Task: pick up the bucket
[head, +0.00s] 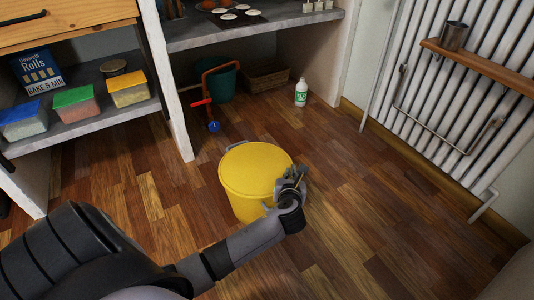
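A yellow bucket (252,172) stands upright on the wooden floor in the middle of the head view. Its top looks like a flat yellow surface, perhaps a lid. My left arm reaches in from the lower left, and my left gripper (293,182) is at the bucket's right side near the rim, overlapping it in the picture. The fingers are small and dark, so whether they touch or grip the bucket is unclear. A dark teal bucket-like container (221,82) stands under the counter at the back. My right gripper is out of view.
A red-handled tool with a blue end (213,126) stands before the teal container. A wicker basket (266,74) and a white-green bottle (301,93) are nearby. A shelf with tubs (76,108) is at left, a radiator (455,95) at right. Floor right of the bucket is clear.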

